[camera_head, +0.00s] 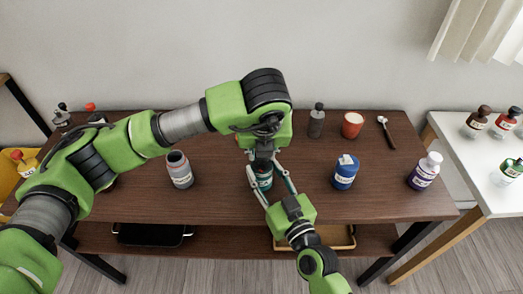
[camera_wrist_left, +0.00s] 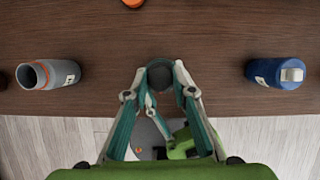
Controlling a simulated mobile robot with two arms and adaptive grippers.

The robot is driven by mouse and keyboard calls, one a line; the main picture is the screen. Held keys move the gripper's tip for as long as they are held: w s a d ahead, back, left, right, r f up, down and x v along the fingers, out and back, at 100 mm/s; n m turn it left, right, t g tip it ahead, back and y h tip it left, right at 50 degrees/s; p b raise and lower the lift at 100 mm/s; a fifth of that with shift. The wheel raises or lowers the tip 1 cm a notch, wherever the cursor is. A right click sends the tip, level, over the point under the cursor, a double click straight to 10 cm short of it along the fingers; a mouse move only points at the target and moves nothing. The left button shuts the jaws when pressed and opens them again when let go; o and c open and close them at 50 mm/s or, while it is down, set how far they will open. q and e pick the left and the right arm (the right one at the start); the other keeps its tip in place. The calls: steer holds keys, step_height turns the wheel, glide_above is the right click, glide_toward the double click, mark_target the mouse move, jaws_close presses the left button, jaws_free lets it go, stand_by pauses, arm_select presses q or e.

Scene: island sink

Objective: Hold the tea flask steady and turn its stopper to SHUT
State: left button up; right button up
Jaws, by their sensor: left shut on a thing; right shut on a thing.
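The tea flask (camera_head: 265,184) is a green-teal vessel with a pale label, upright near the front middle of the brown table and partly hidden by my grippers. My right gripper (camera_head: 263,174) reaches in from the front right and is shut on the flask's body, one finger on each side. My left gripper (camera_head: 263,157) points down from above and is shut on the dark stopper. In the left wrist view the stopper (camera_wrist_left: 160,74) shows as a dark round top between the fingertips. Its markings and turn angle cannot be read.
A grey open-mouthed bottle (camera_head: 180,171) stands left, a blue flask (camera_head: 345,173) and a purple bottle (camera_head: 424,172) right. A grey bottle (camera_head: 316,121), red cup (camera_head: 352,125) and spoon (camera_head: 386,131) are behind. A white side table (camera_head: 470,165) holds several bottles.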

arm_select(q)
steer(key=shift+n, duration=0.5)
steer(key=o, duration=1.1)
steer(key=shift+r, duration=0.1)
steer(key=v, duration=1.1)
steer(key=shift+s+d+r, duration=0.15)
steer(key=shift+s+r, duration=0.1)
steer(key=shift+r, duration=0.1)
arm_select(e)
steer(key=o, duration=1.2)
steer(key=shift+o, duration=0.2)
